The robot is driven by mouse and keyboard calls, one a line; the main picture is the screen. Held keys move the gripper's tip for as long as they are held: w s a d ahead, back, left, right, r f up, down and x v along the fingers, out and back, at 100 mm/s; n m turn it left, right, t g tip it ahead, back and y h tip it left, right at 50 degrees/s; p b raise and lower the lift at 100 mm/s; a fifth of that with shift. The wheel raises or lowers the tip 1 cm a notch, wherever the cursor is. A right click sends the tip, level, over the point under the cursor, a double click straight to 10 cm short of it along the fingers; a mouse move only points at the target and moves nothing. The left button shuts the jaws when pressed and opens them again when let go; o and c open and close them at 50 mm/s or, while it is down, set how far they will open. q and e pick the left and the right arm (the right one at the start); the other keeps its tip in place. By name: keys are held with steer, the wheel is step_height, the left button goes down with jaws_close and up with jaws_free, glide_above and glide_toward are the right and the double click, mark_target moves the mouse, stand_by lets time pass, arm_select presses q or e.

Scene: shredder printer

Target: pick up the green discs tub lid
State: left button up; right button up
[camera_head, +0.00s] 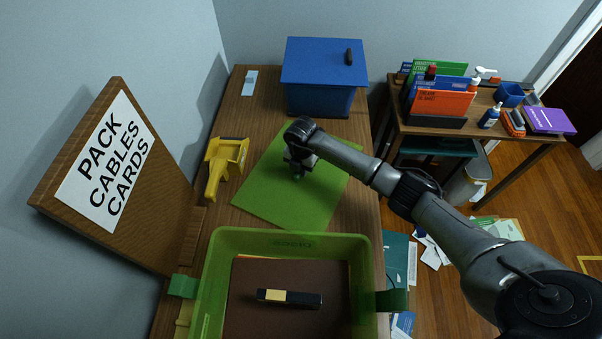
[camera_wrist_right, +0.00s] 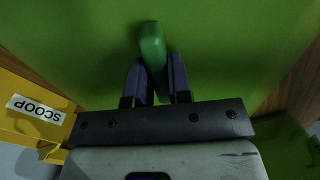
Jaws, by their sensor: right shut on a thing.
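The green lid (camera_head: 263,187) is a flat, bright green panel in the middle of the wooden table, between the blue box and the green tub (camera_head: 222,272). It fills most of the right wrist view (camera_wrist_right: 220,60). A darker green handle (camera_wrist_right: 152,45) stands on it. My right gripper (camera_wrist_right: 156,80) is over the lid with its two dark fingers shut on that handle. In the head view the right gripper (camera_head: 299,168) reaches down onto the lid and hides part of it. I cannot tell whether the lid is raised off the table. My left gripper is not in view.
A blue lidded box (camera_head: 322,65) stands behind the lid. A yellow scoop (camera_head: 223,163) lies left of it. The tub holds a black and yellow item (camera_head: 289,298). A sign board (camera_head: 112,165) leans at the left. A side table (camera_head: 470,133) with folders stands right.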

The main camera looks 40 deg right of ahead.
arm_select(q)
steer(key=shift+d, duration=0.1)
arm_select(e)
jaws_close()
steer(key=shift+r, duration=0.1)
arm_select(q)
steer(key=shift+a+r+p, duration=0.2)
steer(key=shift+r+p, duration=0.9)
steer(key=shift+p, duration=0.05)
arm_select(e)
step_height(320, 180, up, 8)
steer(key=shift+r, duration=0.2)
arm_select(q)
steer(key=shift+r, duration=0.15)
arm_select(e)
steer(key=shift+r, duration=0.7)
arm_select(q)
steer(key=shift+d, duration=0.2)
